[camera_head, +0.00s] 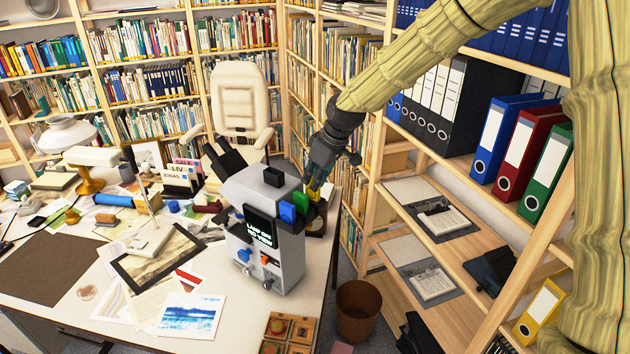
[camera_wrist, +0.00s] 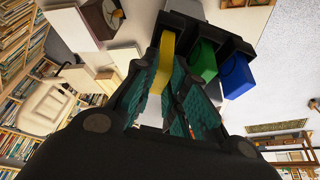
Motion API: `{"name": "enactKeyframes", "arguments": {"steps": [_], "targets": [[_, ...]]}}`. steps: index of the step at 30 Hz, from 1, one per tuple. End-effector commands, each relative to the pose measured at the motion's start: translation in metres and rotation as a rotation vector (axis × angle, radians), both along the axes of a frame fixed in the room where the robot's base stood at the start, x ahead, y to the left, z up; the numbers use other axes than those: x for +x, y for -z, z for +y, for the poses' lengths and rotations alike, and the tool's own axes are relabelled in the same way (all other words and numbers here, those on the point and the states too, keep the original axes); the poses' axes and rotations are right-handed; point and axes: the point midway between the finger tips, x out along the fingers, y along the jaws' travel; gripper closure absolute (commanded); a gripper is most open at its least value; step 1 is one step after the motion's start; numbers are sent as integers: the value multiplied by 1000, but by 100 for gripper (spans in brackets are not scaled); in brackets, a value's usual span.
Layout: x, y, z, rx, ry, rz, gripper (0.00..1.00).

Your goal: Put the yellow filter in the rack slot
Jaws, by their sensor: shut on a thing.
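The yellow filter (camera_wrist: 164,62) is a thin strip between my gripper's teal-padded fingers (camera_wrist: 158,78) in the wrist view. Its far end meets the left part of the black rack (camera_wrist: 212,30), in line with a slot; how deep it sits I cannot tell. A green filter (camera_wrist: 204,62) and a blue filter (camera_wrist: 236,76) stand in the rack beside it. In the head view my gripper (camera_head: 316,182) points down at the right side of the grey machine (camera_head: 290,262). The green filter (camera_head: 301,201) and blue filter (camera_head: 288,212) show there, with a bit of yellow filter (camera_head: 313,187) behind.
The machine stands on a cluttered white desk (camera_head: 60,315) with papers, prints and a lamp (camera_head: 68,135). Wooden shelves with binders (camera_head: 497,135) rise close on the right. A brown bin (camera_head: 357,308) stands on the floor. A cream chair (camera_head: 240,98) is behind the desk.

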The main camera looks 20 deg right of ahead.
Motion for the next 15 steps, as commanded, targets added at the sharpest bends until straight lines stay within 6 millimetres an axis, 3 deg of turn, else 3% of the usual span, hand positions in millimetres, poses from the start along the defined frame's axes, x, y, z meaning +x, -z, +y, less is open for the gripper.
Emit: {"name": "enactKeyframes", "arguments": {"steps": [4, 15], "targets": [[-1, 15, -1, 0, 1, 2, 100], [-1, 20, -1, 0, 1, 1, 100]]}}
